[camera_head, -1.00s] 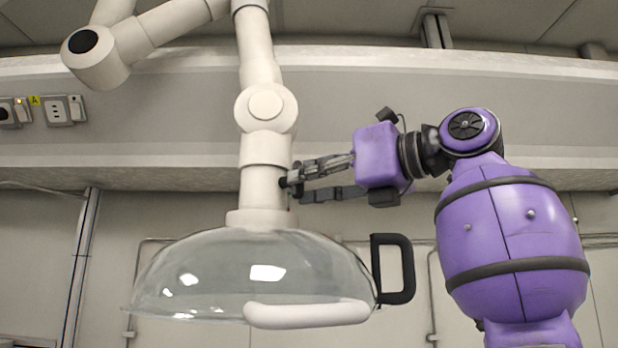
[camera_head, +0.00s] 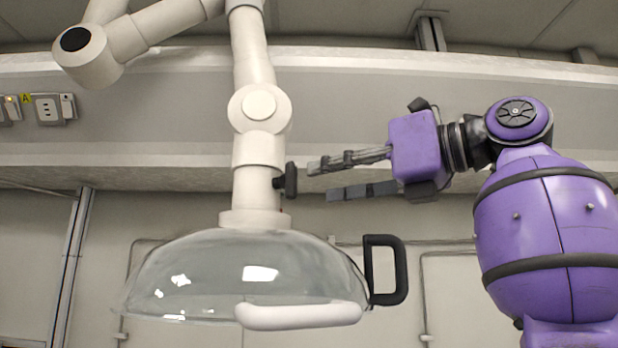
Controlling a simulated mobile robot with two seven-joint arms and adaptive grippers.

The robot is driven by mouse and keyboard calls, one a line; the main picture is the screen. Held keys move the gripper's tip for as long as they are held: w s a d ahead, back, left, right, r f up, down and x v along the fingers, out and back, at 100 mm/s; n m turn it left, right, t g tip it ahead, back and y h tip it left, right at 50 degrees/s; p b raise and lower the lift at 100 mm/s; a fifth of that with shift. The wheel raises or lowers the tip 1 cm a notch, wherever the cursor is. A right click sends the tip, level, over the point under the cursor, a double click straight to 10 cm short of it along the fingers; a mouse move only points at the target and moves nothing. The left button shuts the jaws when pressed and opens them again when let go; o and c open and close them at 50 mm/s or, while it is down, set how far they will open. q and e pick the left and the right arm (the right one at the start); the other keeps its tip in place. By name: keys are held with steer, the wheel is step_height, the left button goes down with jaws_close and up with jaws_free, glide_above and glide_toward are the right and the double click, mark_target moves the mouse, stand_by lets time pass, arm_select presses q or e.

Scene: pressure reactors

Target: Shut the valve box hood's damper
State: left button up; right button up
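The valve box hood (camera_head: 225,275) is a clear dome with a white front bar, hanging from a white jointed duct (camera_head: 258,190). The damper handle (camera_head: 291,180) is a small black lever on the right side of the duct, just above the hood's collar. Its grip stands upright, roughly along the duct. My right gripper is not in view.
A black D-shaped handle (camera_head: 400,270) sticks out at the hood's right edge, below my gripper. A ledge (camera_head: 400,75) runs along the wall behind. Sockets (camera_head: 48,108) are at the left. The space between hood and arm is clear.

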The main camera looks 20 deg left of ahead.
arm_select(q)
steer(key=s+d, duration=0.1)
steer(key=d, duration=0.5)
